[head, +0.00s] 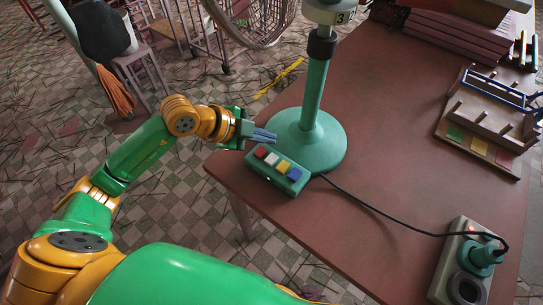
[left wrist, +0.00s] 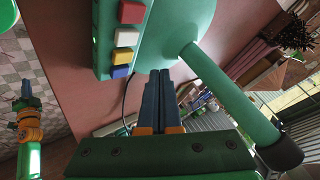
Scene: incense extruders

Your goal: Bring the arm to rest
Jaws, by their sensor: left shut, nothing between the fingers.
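My left gripper (head: 264,135) is shut and empty. It is at the left edge of the table, just behind the button box and close to the base of the green stand. In the left wrist view its two blue-grey fingers (left wrist: 160,100) lie together with nothing between them. The left arm reaches in from the lower left over the floor. In the left wrist view another arm (left wrist: 28,125) of mine shows at the left edge; its gripper is too small to read. My right gripper is not in the head view.
A green button box (head: 278,171) with red, white, yellow and blue buttons sits near the table corner. The green stand (head: 318,100) rises behind it. A black cord runs to a socket box (head: 447,262). A wooden rack (head: 470,135) stands at right. The middle of the table (head: 390,130) is clear.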

